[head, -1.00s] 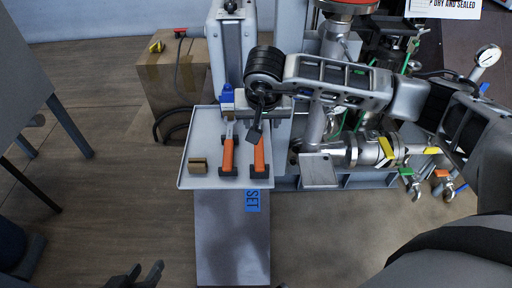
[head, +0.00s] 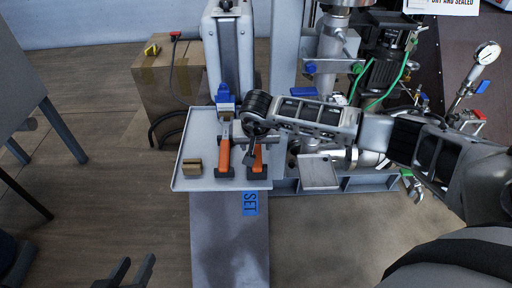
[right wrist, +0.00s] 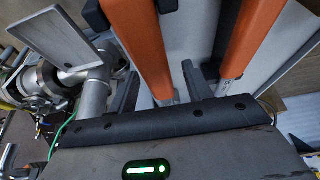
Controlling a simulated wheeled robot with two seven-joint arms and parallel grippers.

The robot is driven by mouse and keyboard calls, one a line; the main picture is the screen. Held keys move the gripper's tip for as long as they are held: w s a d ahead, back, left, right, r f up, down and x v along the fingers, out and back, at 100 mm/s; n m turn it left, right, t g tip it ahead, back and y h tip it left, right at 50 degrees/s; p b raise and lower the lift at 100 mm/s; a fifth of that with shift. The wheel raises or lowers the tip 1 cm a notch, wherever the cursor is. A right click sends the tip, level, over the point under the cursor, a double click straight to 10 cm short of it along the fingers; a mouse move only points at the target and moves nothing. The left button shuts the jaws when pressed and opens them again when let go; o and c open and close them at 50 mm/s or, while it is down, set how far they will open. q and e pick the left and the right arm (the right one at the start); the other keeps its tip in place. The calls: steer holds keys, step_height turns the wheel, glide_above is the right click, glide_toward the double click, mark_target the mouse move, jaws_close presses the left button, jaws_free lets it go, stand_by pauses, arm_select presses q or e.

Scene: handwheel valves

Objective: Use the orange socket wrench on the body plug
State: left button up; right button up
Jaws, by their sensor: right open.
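Two orange-handled tools lie side by side on a grey tray (head: 183,176): a left one (head: 223,157) and a right one (head: 257,160). I cannot tell which is the socket wrench. My right gripper (head: 251,153) is open over the right tool and partly covers it. In the right wrist view, that tool's handle (right wrist: 140,40) and metal shaft lie between my open fingers (right wrist: 159,75); the other handle (right wrist: 248,38) lies outside them. My left gripper (head: 133,271) is open and empty at the bottom edge. I cannot make out the body plug.
A cardboard box (head: 165,78) stands behind. The pipe assembly (head: 333,60) with a gauge (head: 487,53) stands right of the tray. Floor at the lower left is clear.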

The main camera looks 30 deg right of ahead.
jaws_close()
steer(key=shift+r, duration=0.1)
steer(key=shift+w+r, duration=0.1)
steer(key=shift+r, duration=0.55)
steer(key=v, duration=0.1)
steer(key=p+v, duration=0.1)
steer(key=shift+d+r, duration=0.1)
steer(key=shift+r, duration=0.4)
steer(key=s+r+p, duration=0.1)
steer(key=s+r, duration=0.1)
steer(key=s+a+r+p, duration=0.1)
steer(key=s+r, duration=0.2)
steer(key=shift+a+r, duration=0.1)
steer(key=shift+r, duration=0.2)
arm_select(q)
steer(key=f, duration=0.1)
steer(key=g+p, duration=0.1)
steer(key=a+f+g+y, duration=0.1)
steer(key=shift+s+a+f, duration=0.1)
steer(key=shift+s+f, duration=0.2)
steer(key=shift+s, duration=0.05)
arm_select(e)
steer(key=s+a+r, duration=0.2)
steer(key=s+r, duration=0.1)
steer(key=s, duration=0.5)
